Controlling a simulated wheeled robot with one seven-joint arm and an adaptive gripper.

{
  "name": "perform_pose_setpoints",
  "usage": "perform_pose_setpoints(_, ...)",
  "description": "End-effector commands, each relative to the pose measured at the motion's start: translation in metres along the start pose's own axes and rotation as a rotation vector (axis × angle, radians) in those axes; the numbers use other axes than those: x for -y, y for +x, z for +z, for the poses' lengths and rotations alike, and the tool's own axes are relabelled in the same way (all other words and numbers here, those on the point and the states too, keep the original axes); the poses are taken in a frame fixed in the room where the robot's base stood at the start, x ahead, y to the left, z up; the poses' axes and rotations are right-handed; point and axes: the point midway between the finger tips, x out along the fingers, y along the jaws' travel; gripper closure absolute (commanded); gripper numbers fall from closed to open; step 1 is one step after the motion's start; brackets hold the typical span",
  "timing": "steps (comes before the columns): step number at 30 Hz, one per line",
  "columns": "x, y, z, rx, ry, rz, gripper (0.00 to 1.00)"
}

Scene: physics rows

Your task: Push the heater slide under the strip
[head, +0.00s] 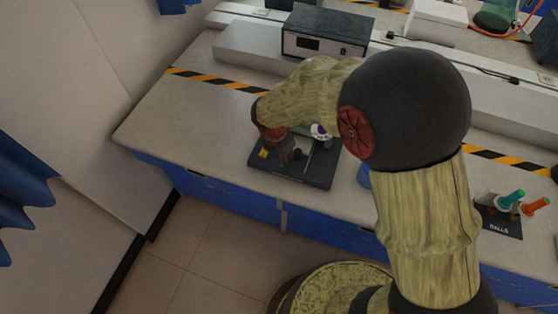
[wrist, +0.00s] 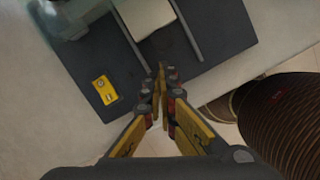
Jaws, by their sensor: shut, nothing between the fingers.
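A dark base plate (head: 318,178) lies on the bench near its front edge. In the wrist view the plate (wrist: 215,25) carries two thin parallel rails with a pale block (wrist: 149,16), which looks like the heater slide, between them. A yellow label (wrist: 104,89) sits on the plate left of the rails. My gripper (wrist: 164,80) is shut and empty, its tips low over the plate's front edge, in line with the channel and apart from the block. In the head view my gripper (head: 288,158) is over the plate's left part. I cannot make out the strip clearly.
A grey instrument box with a display (head: 325,32) stands behind on a raised ledge. Striped tape (head: 215,80) crosses the bench. A rack marked BALLS (head: 500,222) with coloured handles stands at the right. The bench left of the plate is clear.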

Motion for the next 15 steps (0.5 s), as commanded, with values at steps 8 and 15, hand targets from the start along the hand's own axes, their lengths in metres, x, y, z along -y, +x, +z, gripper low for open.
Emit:
perform_pose_setpoints(8, -0.0003, 0.0016, 0.0073, 0.0, -0.001, 0.0, 1.0)
perform_pose_setpoints(15, -0.0007, 0.0014, 0.0081, 0.0, 0.0, 0.0, 1.0)
